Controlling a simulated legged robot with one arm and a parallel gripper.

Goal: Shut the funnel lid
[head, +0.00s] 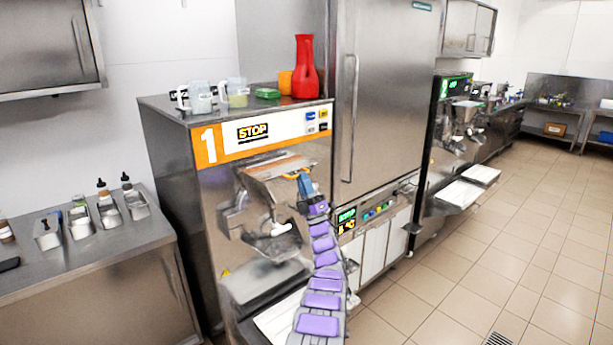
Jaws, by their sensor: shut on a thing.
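The batch freezer marked 1 (208,215) stands in the middle of the head view. Its metal funnel lid (272,166) is at the upper front, just under the STOP panel, and looks tilted. The metal funnel body (262,190) is below it. My gripper (301,181) is at the lid's right end, with an orange-yellow part beside it. It is shut on the lid's edge; the fingertips are small and partly hidden. My purple and grey arm covers part of the machine's right front.
Jugs (200,97), a green box (268,93) and a red bottle (304,68) stand on the freezer top. A tall steel cabinet (388,90) is to the right. A counter with steel pans (109,214) is left. The tiled floor (470,270) at right is clear.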

